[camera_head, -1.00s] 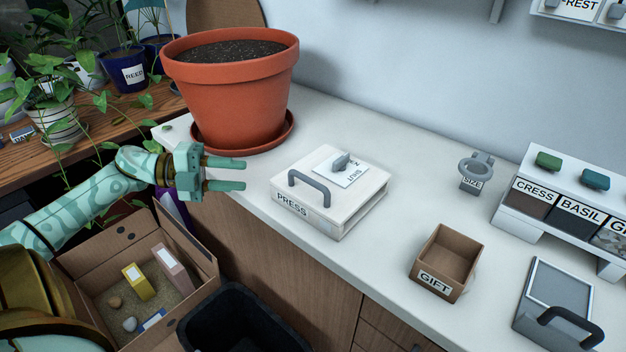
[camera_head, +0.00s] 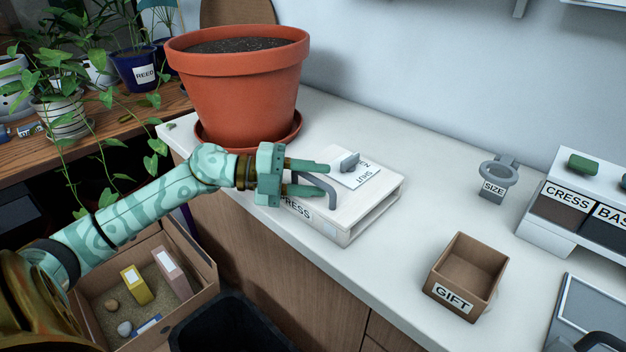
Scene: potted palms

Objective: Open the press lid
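The white press (camera_head: 352,225) lies on the counter with its lid (camera_head: 378,196) down flat. A grey bar handle (camera_head: 333,196) arches at the lid's front left. A plate reading SHUT (camera_head: 366,177) with a grey knob (camera_head: 349,161) sits on top of the lid. My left gripper (camera_head: 322,181) is open at the handle, its two fingers apart. Part of the handle shows between the fingers; I cannot tell whether they touch it. The gripper hides the press's left corner and part of its label. My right gripper is not in view.
A large terracotta pot (camera_head: 240,90) stands just behind my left gripper. A GIFT box (camera_head: 465,275), a SIZE ring (camera_head: 497,175) and a seed rack (camera_head: 570,210) are to the right. An open cardboard box (camera_head: 190,295) is below the arm. The counter between press and ring is clear.

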